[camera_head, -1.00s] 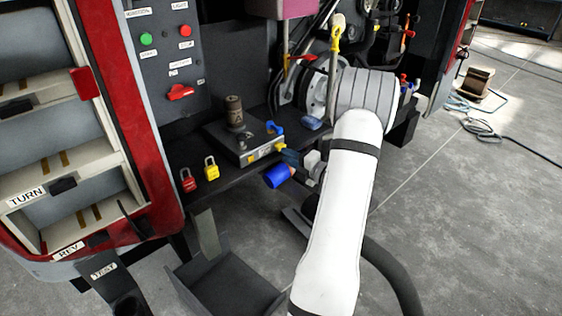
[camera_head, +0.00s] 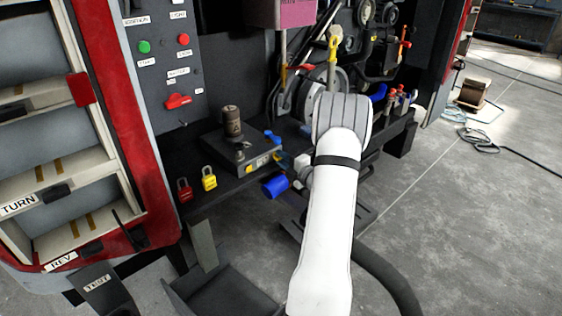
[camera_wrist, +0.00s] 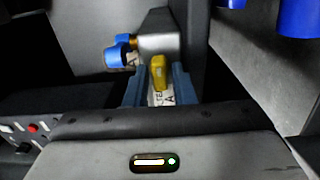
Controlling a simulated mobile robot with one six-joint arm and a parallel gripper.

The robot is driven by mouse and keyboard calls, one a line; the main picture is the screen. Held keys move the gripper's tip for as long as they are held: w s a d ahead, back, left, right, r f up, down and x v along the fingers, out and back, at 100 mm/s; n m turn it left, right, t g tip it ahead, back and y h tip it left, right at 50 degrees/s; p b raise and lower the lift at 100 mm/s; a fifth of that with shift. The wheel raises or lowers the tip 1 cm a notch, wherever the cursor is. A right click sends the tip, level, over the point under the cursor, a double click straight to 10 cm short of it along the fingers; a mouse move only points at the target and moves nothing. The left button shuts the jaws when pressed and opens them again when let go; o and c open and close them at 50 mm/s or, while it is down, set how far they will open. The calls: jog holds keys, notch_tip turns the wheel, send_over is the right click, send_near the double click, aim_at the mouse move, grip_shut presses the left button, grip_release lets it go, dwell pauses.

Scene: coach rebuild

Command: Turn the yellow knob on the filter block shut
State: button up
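The filter block (camera_head: 222,152) is a dark low box on the bench with an upright brown cylinder (camera_head: 232,121) on top. In the wrist view the yellow knob (camera_wrist: 158,72) stands between the tips of my gripper (camera_wrist: 158,88), with one blue finger on each side. The fingers are apart; I cannot tell whether they touch the knob. A partly hidden white label shows below it. A blue knob (camera_wrist: 118,55) on a brass stem is to the left of the fingers. In the head view my gripper is at the block's right side, partly hidden by my wrist.
A blue cylinder (camera_head: 275,186) sticks out close below my gripper and also shows in the wrist view (camera_wrist: 298,15). A red padlock (camera_head: 184,190) and a yellow padlock (camera_head: 209,178) hang at the bench edge. An upright switch panel (camera_head: 160,60) stands behind left.

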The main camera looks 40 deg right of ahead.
jog(key=shift+c, duration=0.3)
grip_shut()
jog(key=shift+a, duration=0.4)
jog(key=n+b, duration=0.4)
jog(key=n, duration=0.2)
jog(key=n+b, duration=0.4)
jog(key=n, duration=0.1)
jog(key=d+n+b, duration=0.1)
jog(key=n+b, duration=0.3)
jog(key=n, duration=0.2)
jog(key=shift+r+n, duration=0.15)
jog(key=shift+n, duration=0.15)
jog(key=shift+r+n, duration=0.15)
jog(key=shift+n, duration=0.15)
